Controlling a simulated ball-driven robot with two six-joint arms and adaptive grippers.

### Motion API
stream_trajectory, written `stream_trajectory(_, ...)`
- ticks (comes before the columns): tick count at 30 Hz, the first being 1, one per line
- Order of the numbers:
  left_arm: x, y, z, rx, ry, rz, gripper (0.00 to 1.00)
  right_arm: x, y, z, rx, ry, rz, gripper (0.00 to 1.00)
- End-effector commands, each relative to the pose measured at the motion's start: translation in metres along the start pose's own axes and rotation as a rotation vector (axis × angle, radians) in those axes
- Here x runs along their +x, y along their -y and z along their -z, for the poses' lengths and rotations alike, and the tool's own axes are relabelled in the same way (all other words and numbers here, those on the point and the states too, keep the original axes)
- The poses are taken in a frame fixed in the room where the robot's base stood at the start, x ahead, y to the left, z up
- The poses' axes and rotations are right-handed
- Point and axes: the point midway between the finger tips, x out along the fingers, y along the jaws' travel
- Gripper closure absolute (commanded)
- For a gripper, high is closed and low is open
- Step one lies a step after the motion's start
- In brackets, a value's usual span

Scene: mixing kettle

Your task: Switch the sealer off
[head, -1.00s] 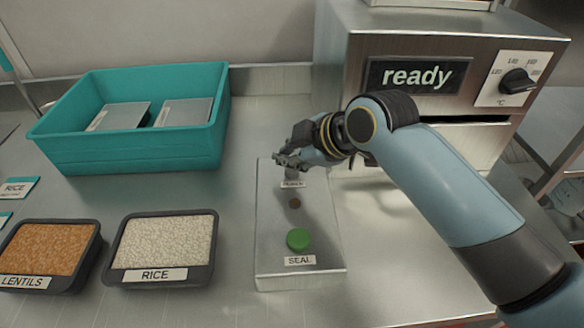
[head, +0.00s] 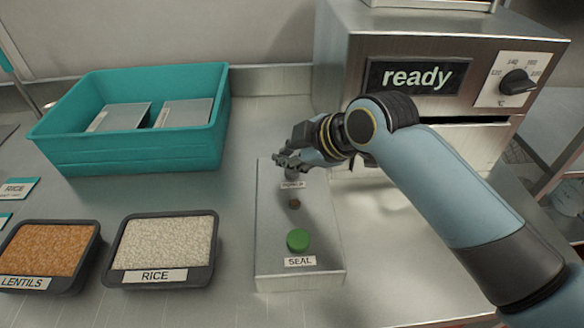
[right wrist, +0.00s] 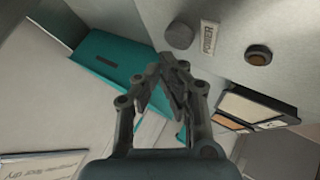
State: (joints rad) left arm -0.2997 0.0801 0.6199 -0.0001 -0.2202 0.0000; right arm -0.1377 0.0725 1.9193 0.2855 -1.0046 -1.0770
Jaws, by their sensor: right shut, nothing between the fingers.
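The sealer (head: 432,112) is a steel box at the back right with a "ready" display (head: 416,76) and a black temperature dial (head: 517,82). My right gripper (head: 280,162) is shut and empty over the far end of the panel, partly hiding what is there. In the right wrist view a grey round knob (right wrist: 179,36) beside the POWER label (right wrist: 209,37) lies near the shut fingertips (right wrist: 172,66), apart in the picture.
A teal bin (head: 130,155) with two flat grey-lidded packs stands at the back left. Trays of lentils (head: 45,250) and rice (head: 163,243) sit at the front left. The counter right of the panel is clear under my arm.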

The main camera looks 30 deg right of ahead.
Motion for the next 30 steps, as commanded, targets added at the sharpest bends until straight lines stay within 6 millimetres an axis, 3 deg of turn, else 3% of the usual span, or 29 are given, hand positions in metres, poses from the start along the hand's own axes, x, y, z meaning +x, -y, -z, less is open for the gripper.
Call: stream_trajectory(30,0.0018,-0.0003,-0.0007,0.0,0.001,0.0,0.6,0.0087,0.0067,-0.0064,0.001,0.0,0.001,1.0)
